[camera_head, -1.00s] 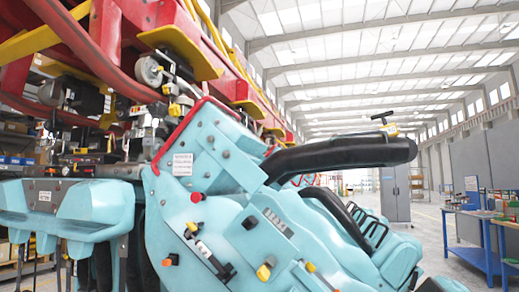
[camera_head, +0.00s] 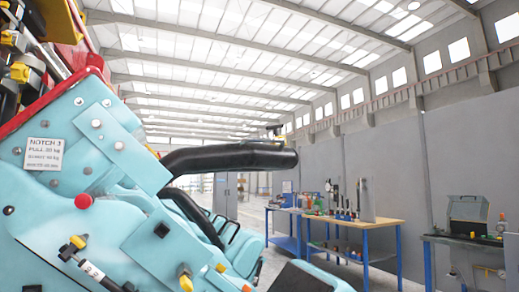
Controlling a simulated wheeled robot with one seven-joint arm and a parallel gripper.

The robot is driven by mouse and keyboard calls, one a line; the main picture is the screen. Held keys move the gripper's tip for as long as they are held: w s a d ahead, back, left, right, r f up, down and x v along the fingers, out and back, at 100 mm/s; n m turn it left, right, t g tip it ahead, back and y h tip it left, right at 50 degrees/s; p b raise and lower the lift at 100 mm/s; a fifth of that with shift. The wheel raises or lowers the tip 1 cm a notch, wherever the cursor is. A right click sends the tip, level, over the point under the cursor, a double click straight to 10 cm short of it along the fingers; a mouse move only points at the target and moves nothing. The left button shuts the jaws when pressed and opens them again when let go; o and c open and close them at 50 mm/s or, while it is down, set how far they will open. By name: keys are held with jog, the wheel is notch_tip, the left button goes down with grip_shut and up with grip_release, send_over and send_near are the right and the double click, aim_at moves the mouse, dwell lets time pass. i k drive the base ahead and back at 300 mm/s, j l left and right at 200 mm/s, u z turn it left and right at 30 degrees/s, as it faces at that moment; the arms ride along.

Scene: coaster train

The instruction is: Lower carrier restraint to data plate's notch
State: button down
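The carrier (camera_head: 115,190) is a light teal body that fills the left of the head view. The restraint (camera_head: 225,157) is a thick black padded bar reaching right from the carrier, raised and roughly level. A small dark and yellow fitting (camera_head: 275,132) sits at its far end. My gripper is not in view.
A wooden-topped workbench (camera_head: 370,221) with blue legs and several items stands to the right. A second bench (camera_head: 465,240) with an open dark case (camera_head: 467,212) is farther right. Red track structure (camera_head: 60,40) is at the upper left. Grey floor shows between carrier and benches.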

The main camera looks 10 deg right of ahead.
aim_at(248, 155)
jog(key=i+z, duration=0.2)
jog(key=i, duration=0.3)
jog(key=i+j+z, duration=0.25)
jog(key=i, duration=0.3)
jog(key=l, duration=0.1)
